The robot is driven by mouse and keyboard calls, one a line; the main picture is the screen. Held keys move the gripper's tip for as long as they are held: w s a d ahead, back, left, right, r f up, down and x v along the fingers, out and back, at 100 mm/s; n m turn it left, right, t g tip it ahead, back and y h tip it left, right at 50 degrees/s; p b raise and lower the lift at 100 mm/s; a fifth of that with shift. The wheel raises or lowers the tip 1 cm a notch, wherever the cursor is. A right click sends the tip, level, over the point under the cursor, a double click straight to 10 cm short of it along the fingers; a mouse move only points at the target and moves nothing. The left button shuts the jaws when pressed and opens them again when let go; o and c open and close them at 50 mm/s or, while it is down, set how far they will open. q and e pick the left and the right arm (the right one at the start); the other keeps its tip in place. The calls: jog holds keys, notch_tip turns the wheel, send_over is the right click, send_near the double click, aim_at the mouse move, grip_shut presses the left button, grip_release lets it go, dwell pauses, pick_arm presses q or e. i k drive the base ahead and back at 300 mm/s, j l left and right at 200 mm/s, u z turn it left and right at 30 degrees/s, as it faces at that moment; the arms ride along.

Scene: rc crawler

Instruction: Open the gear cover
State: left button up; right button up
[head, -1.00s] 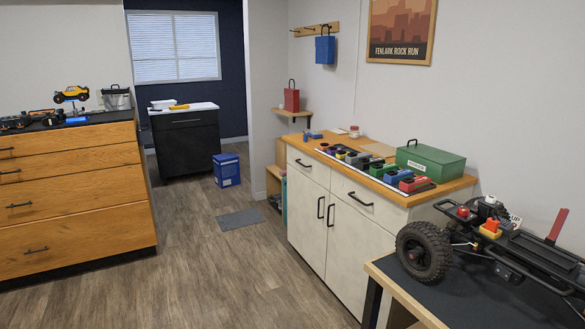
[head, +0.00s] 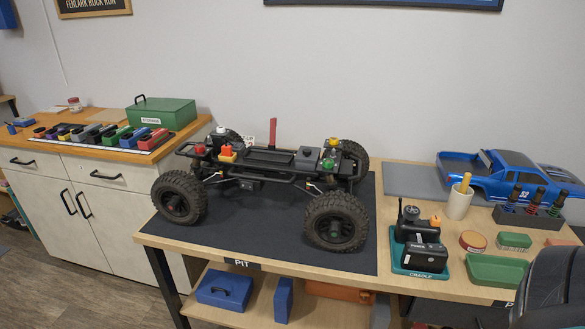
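The RC crawler (head: 270,165) stands on the dark mat (head: 270,240) of the pit bench, its body shell off. Its bare black chassis carries a red and an orange part at the left end. A grey block (head: 307,157) and red, yellow and green parts sit at the right end. I cannot tell which part is the gear cover, or whether it is open or shut, at this distance. Neither gripper shows in the head view.
A cradle with a black unit (head: 418,243), a cup (head: 458,203), a green tray (head: 497,271), a shock stand (head: 533,215) and the blue body shell (head: 515,177) fill the bench's right. A green case (head: 161,113) stands on the left cabinet. Bare floor (head: 80,295) shows lower left.

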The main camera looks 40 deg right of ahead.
aim_at(306, 155)
jog(key=z, duration=1.1)
